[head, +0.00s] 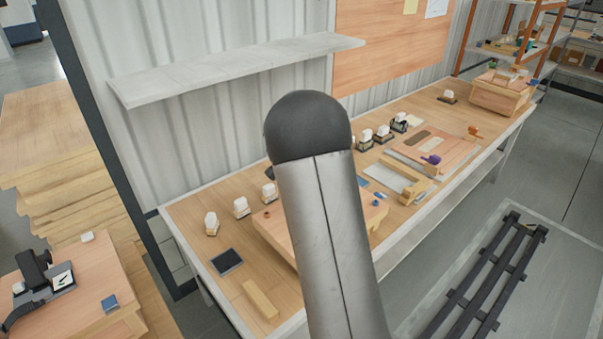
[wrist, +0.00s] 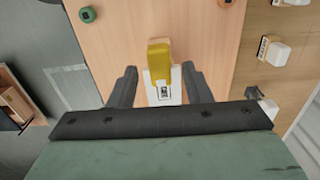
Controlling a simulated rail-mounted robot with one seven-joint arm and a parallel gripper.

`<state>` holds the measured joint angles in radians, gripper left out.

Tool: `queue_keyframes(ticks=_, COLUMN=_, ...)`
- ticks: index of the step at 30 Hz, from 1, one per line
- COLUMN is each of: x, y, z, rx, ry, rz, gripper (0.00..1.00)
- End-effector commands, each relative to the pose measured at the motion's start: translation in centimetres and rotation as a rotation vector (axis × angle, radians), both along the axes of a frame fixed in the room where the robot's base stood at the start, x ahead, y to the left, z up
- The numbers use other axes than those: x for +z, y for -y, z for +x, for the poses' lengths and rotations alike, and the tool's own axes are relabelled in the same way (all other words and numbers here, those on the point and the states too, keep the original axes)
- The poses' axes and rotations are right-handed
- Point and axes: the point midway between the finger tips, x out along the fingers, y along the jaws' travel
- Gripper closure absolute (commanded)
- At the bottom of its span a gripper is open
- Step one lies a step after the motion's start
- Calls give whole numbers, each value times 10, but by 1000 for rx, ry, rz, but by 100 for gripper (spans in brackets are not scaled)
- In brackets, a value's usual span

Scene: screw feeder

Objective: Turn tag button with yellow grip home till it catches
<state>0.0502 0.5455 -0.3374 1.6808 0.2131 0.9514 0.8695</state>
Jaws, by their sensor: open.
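The yellow grip (wrist: 159,50) shows in the wrist view as a rounded yellow piece on a light wooden board. A white tag plate (wrist: 154,92) with a small dark-marked square lies directly below it in the picture. My gripper (wrist: 159,73) is open, with one dark finger on each side of the yellow grip and tag. Gaps show between the fingers and these parts, and nothing is held. I cannot tell how high the fingertips are above the board. In the head view my grey arm covers the middle of the bench, and I cannot make out the yellow grip or my gripper there.
A round green button (wrist: 87,14) sits on the board at upper left. White-topped pieces, one of them a white block (wrist: 280,52), stand to the right. In the head view, a shelf (head: 240,65) hangs above the bench and a dark tray (head: 227,262) lies near its left end.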

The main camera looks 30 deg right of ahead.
Motion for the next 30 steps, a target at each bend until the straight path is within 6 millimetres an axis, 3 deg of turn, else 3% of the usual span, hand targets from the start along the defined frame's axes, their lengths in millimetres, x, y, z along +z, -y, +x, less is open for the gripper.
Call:
queue_keyframes(ticks=12, x=100, y=0, z=1, rx=-1, ry=6, rz=-2, gripper=55)
queue_keyframes(ticks=18, x=138, y=1, z=1, rx=-1, ry=4, rz=-2, gripper=55)
queue_keyframes(ticks=24, x=156, y=0, z=0, rx=-1, ry=1, rz=-1, gripper=55)
queue_keyframes(ticks=30, x=159, y=0, z=0, rx=-1, ry=1, rz=-1, gripper=55)
